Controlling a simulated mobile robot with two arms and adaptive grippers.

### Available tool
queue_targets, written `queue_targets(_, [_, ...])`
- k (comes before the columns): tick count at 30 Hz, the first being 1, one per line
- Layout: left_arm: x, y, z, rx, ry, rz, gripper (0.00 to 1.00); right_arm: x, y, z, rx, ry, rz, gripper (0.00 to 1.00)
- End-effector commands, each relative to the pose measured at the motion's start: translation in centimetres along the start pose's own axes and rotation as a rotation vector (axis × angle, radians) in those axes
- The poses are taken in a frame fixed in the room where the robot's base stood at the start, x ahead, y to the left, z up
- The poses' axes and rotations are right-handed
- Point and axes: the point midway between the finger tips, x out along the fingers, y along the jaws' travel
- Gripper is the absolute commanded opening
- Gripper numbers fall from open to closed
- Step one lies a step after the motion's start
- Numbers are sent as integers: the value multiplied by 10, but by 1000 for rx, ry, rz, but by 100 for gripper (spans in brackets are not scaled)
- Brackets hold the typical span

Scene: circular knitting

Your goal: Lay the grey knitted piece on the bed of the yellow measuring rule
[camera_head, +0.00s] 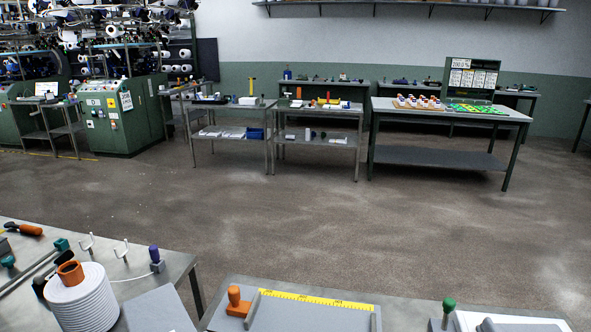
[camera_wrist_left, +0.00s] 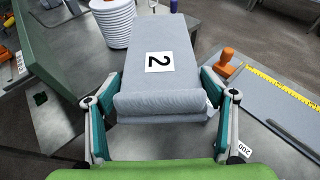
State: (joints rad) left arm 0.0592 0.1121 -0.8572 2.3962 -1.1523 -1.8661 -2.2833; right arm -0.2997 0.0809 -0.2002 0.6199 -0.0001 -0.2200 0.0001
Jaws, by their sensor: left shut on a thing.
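The grey knitted piece (camera_wrist_left: 165,38) has a rolled near edge and a white label with a black "2". My left gripper (camera_wrist_left: 160,100) is shut on it near the roll, with a teal-padded finger on each side. In the head view a grey flat part (camera_head: 160,310), likely the same piece, shows at the bottom edge; the gripper is out of that view. The yellow measuring rule (camera_head: 315,298) runs along the far edge of its grey bed (camera_head: 300,318), which looks bare. The rule also shows at right in the left wrist view (camera_wrist_left: 285,90). My right gripper is not seen.
A white ribbed cone (camera_head: 82,300) with an orange top stands left of the grey part. An orange knob (camera_head: 238,300) stands at the bed's left end. A green-topped tool (camera_head: 447,310) is to the right. A gap of floor separates the two near tables.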

Motion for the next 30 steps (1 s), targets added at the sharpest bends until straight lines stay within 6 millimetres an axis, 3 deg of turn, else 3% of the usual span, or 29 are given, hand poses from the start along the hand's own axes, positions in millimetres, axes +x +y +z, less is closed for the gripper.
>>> queue_targets(6, [-2, -1, -2, -68, 7, 175, 53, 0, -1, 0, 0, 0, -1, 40])
queue_targets(11, [-4, 1, -1, -79, 5, 218, 53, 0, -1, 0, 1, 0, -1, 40])
queue_targets(24, [-3, 1, 0, 50, 1, -94, 53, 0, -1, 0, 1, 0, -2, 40])
queue_targets(30, [-5, 0, -2, 70, 8, -135, 53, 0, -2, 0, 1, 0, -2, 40])
